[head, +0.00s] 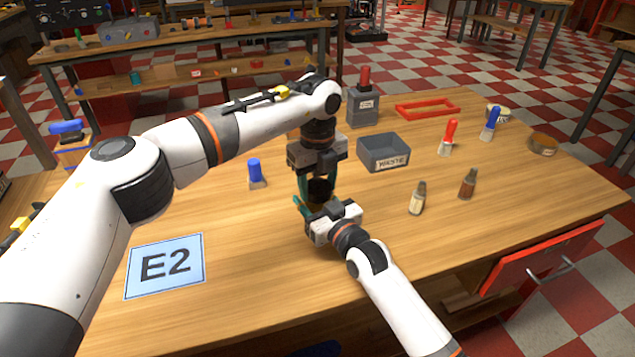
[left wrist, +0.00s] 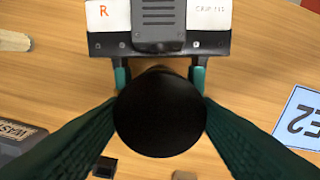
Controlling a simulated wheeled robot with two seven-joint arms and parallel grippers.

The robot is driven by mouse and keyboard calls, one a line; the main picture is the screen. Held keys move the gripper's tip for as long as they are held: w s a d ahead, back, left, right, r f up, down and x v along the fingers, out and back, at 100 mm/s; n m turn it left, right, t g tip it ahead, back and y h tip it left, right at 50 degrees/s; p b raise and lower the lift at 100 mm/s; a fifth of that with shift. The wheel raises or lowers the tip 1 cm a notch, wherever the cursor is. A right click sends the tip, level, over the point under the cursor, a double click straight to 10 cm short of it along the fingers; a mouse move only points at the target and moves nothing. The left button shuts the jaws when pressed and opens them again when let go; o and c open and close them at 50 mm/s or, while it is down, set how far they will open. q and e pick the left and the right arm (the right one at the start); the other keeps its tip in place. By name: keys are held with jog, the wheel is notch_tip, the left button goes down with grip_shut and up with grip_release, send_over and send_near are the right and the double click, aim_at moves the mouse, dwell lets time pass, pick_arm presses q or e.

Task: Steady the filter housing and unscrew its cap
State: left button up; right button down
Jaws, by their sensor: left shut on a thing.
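The black round cap (head: 320,187) sits at the middle of the table, above the filter housing (head: 318,207), which is mostly hidden. My left gripper (head: 318,182) comes down from above and is shut on the cap. In the left wrist view the cap (left wrist: 160,113) lies between my left gripper's dark green fingers. My right gripper (head: 312,205) reaches in low from the front, with its teal fingers on both sides of the housing. In the left wrist view my right gripper (left wrist: 160,78) shows at the top; the cap hides whether its fingers touch the housing.
A grey waste bin (head: 384,152) stands behind and right of the grippers. A blue-topped item (head: 256,173) stands to the left. An E2 sign (head: 165,266) lies front left. A red frame (head: 427,107) lies at the back.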

aim_at(318, 186)
pick_arm(q)
jog(key=shift+r, duration=0.2)
dwell(0.6)
jog(key=shift+r, duration=0.95)
jog(key=shift+r, duration=2)
pick_arm(e)
jog(key=shift+c, duration=2.2)
grip_release()
jog(key=shift+d, duration=0.1)
